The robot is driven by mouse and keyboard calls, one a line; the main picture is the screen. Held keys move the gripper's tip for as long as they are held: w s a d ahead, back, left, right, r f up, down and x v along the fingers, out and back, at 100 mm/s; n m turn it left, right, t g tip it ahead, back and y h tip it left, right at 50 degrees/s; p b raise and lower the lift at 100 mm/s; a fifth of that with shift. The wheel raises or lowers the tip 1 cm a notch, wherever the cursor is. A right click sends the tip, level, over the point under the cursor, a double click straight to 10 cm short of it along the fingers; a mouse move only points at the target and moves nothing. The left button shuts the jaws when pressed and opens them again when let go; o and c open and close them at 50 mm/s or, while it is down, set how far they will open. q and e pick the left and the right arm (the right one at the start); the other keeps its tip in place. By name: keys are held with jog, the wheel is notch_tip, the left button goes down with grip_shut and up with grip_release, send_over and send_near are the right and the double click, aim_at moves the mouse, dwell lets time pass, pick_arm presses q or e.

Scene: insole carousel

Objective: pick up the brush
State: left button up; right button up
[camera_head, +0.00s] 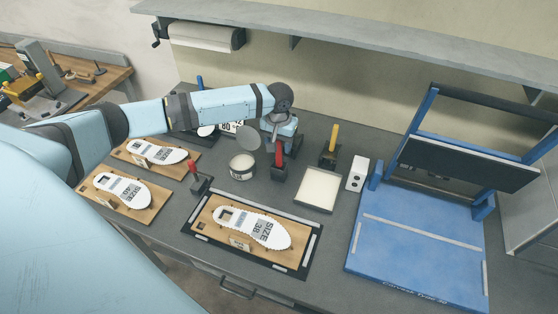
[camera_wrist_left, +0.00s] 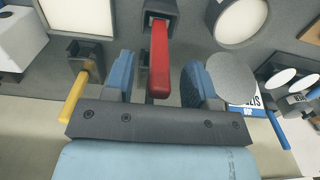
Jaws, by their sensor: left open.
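A red-handled tool, which looks like the brush (camera_head: 279,158), stands upright in a dark holder (camera_head: 279,174) on the grey bench. Its bristles are hidden in the holder. In the left wrist view the red handle (camera_wrist_left: 160,60) lies between the two blue fingers. My left gripper (camera_head: 279,137) reaches over the bench from the left and points down at this handle. It is open, with its fingers (camera_wrist_left: 158,80) on either side of the handle and gaps showing on both sides. My right gripper is not in view.
A yellow-handled tool (camera_head: 333,138) in a holder stands right of the brush. A round tin (camera_head: 242,167) and its tilted grey disc (camera_head: 249,138) are on the left. A pale tray (camera_head: 318,194), white box (camera_head: 357,174), size-38 insole board (camera_head: 250,230) and blue press (camera_head: 415,250) surround it.

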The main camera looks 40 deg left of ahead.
pick_arm(q)
jog(key=shift+f, duration=0.7)
grip_shut()
jog(key=shift+r, duration=0.15)
